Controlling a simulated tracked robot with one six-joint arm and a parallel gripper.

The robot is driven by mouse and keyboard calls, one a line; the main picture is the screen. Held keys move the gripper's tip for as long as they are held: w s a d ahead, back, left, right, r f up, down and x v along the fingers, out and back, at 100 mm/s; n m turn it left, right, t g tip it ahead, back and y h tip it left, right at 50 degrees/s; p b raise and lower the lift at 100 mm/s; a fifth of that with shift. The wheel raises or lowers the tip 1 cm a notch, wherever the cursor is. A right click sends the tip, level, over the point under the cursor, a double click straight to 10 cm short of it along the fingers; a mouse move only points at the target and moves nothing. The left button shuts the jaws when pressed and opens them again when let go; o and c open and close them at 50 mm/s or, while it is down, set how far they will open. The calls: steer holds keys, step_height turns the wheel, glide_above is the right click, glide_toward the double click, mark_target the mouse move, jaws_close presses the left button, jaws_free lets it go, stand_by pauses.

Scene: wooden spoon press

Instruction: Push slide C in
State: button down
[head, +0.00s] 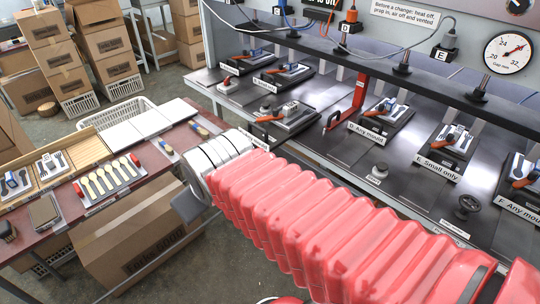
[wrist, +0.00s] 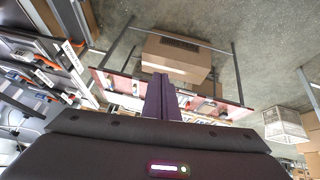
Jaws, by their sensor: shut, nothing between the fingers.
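The slide I take to be slide C (head: 290,119) is a dark plate with a pale block and an orange handle. It sits on the press bench and sticks out further to the front than its neighbours; its own label is hard to read. My gripper (wrist: 161,98) is shut and empty in the wrist view, its dark fingers pressed together and pointing over the floor and side table. The fingertips are hidden there.
Slides labelled D (head: 382,122), E (head: 447,146) and F (head: 524,190) stand to the right. A red upright (head: 358,94) stands between C and D. A table with spoons (head: 108,180) is at left, over a large carton (head: 140,243). Bare floor lies between table and bench.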

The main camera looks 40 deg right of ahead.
steer(key=w+d+f+n+t+h, duration=0.2)
steer(key=w+d+f+n, duration=0.25)
steer(key=w+d, duration=0.4)
steer(key=w+d+f+n+t+h, duration=0.15)
steer(key=w+d+f+n, duration=0.3)
steer(key=d, duration=0.75)
steer(key=s+d+f+n+t, duration=0.5)
steer(key=s+d+f+t, duration=0.2)
steer(key=f, duration=0.2)
steer(key=shift+s+n+y, duration=0.25)
steer(key=shift+n+y, duration=0.05)
steer(key=shift+y, duration=0.05)
steer(key=shift+w+d+r+t, duration=0.1)
steer(key=shift+t, duration=0.15)
steer(key=w+d, duration=0.6)
steer(key=w, duration=0.3)
steer(key=shift+w, duration=0.35)
steer(key=shift+d, duration=0.1)
